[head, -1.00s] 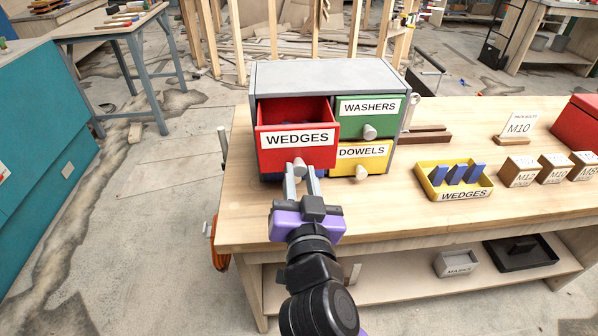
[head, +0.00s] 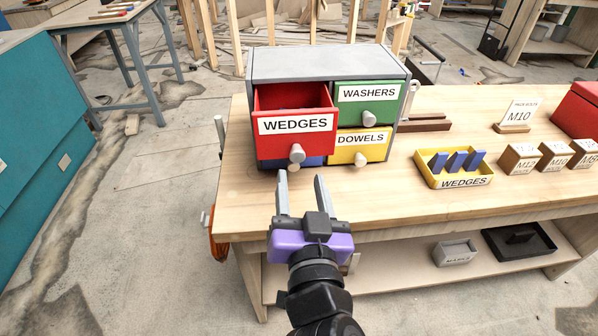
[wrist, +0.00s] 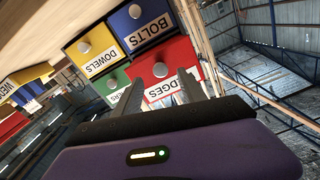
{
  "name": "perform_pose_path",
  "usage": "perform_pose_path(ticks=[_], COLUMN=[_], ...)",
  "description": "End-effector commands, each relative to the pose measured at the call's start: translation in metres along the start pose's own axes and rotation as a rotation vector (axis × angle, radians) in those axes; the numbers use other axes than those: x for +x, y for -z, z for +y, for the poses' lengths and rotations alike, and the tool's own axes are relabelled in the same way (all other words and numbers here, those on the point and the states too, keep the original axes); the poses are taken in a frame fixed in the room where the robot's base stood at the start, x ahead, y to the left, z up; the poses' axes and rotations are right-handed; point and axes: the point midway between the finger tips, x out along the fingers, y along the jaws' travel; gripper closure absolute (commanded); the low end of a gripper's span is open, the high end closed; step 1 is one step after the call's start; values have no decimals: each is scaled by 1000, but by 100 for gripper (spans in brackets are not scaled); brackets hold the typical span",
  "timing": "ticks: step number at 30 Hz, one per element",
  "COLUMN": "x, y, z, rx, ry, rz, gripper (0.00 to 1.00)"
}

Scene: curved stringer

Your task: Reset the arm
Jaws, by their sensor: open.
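My gripper (head: 303,196) is open and empty in the head view. Its two grey fingers point at the drawer cabinet (head: 330,62), a little in front of and below the knob of the red WEDGES drawer (head: 297,132). That drawer is pulled out, and its inside looks dark from here. In the wrist view the fingers (wrist: 168,95) overlap the red drawer's front (wrist: 182,60), with the knob between and beyond them. The fingers appear apart from the knob.
The green WASHERS drawer (head: 369,100) and yellow DOWELS drawer (head: 360,144) are shut. The blue BOLTS drawer (wrist: 140,20) is below the red one. A yellow tray (head: 425,178) with blue wedges stands right on the workbench (head: 400,215). The bench front edge lies under my gripper.

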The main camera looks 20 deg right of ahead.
Motion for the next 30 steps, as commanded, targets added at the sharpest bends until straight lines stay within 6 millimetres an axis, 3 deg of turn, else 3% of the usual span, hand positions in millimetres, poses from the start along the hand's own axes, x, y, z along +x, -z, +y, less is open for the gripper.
perform_pose_path(ticks=[6, 24, 26, 30], x=[-20, -22, -22, -25], y=[-1, 1, 3, 9], z=[0, -1, -7, -38], rx=[1, -22, -54, -132], ry=[1, 4, 27, 160], rz=[-1, 2, 12, 43], gripper=[52, 52, 52, 52])
